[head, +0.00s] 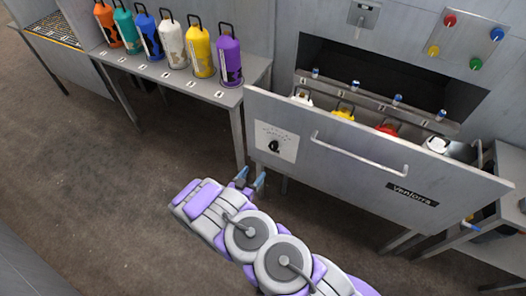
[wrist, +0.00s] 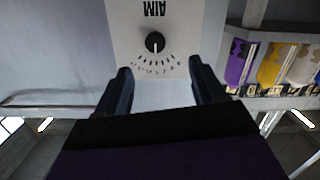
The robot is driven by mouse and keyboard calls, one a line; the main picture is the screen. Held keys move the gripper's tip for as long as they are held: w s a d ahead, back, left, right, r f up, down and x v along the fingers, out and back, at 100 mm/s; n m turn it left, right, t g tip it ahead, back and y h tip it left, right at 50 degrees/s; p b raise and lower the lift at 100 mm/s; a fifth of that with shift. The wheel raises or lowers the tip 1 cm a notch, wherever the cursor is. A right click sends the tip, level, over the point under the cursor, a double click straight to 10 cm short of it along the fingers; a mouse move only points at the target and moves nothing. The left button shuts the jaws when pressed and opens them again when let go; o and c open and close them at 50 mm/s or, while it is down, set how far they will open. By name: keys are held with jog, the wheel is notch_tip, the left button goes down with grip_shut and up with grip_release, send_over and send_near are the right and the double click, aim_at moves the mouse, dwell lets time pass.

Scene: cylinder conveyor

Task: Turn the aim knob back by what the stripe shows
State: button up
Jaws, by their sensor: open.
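The aim knob (head: 274,146) is a small black dial on a pale plate (head: 288,152) at the left end of the grey drawer front. In the wrist view the knob (wrist: 155,42) appears upside down, with the word AIM above it and an arc of marks below. A light pointer mark shows on the knob, but its exact setting is too small to read. My gripper (head: 251,180) is open and empty, below and left of the knob plate. In the wrist view its two fingers (wrist: 158,85) stand apart, with the knob beyond them and untouched. I cannot make out a stripe.
The drawer front has a long handle (head: 358,153) right of the knob. Behind it stand several cylinders, among them a yellow one (head: 344,112). A shelf (head: 190,86) at upper left holds several coloured cylinders. Coloured buttons (head: 476,64) are at upper right. The floor at left is clear.

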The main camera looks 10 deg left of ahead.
aim_at(272, 148)
jog(key=shift+n+t, duration=0.4)
jog(key=shift+t, duration=0.3)
jog(key=b+x, duration=0.1)
jog(key=x, duration=0.3)
jog(key=d+b+x, duration=0.1)
jog(key=x, duration=0.4)
jog(key=b+x, duration=0.1)
jog(key=x, duration=0.4)
jog(key=shift+d+f, duration=0.15)
jog(key=shift+d, duration=0.1)
jog(key=shift+c, duration=0.3)
jog(key=c, duration=1)
jog(key=shift+m+p, duration=0.7)
jog(key=shift+p, duration=0.15)
jog(key=shift+a+m+p, duration=0.1)
jog(key=shift+m+p, duration=0.35)
jog(key=shift+m, duration=0.35)
jog(key=o, duration=1.1)
jog(key=shift+c, duration=0.2)
